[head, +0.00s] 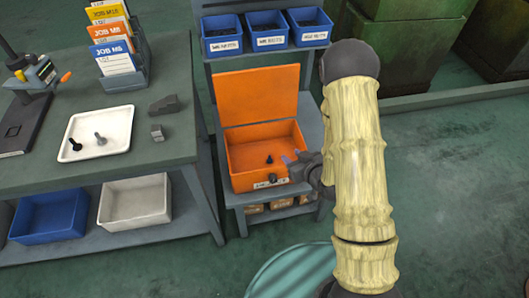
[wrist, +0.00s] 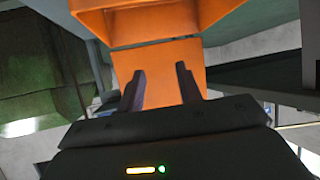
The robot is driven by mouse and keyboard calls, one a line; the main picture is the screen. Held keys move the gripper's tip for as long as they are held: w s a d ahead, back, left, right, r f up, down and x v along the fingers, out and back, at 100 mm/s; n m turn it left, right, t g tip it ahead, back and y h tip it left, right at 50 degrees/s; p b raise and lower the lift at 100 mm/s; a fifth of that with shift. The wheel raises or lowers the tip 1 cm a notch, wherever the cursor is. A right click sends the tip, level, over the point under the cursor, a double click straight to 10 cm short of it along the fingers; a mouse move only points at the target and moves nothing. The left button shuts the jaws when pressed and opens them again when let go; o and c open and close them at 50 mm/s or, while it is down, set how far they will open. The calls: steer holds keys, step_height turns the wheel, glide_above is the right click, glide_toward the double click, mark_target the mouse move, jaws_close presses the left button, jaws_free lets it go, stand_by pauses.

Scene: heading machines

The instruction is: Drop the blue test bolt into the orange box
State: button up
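The orange box (head: 243,178) stands on a grey rack with its lid raised at the back. A small dark bolt-shaped thing (head: 269,159) is inside it; its colour looks near black, so I cannot tell if it is the blue test bolt. My gripper (head: 289,158) is at the box's right side, with bluish fingertips over the opening. In the wrist view my gripper (wrist: 160,88) has its two fingers apart and nothing visible between them. Orange box surfaces (wrist: 170,62) fill the view beyond the fingers. No clearly blue bolt shows elsewhere.
A white tray (head: 118,120) on the left bench holds a dark bolt (head: 75,144) and a grey bolt (head: 100,138). Grey blocks (head: 157,132) lie beside it. Blue labelled bins (head: 265,43) stand on the shelf behind the box. A round green top (head: 290,275) is in front.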

steer(key=shift+s+d+r+p, duration=0.1)
steer(key=shift+s+r+p, duration=0.15)
steer(key=shift+p, duration=0.6)
steer(key=p, duration=0.1)
steer(key=s+p, duration=0.1)
steer(key=p, duration=0.1)
steer(key=shift+d+r, duration=0.15)
steer(key=shift+d, duration=0.1)
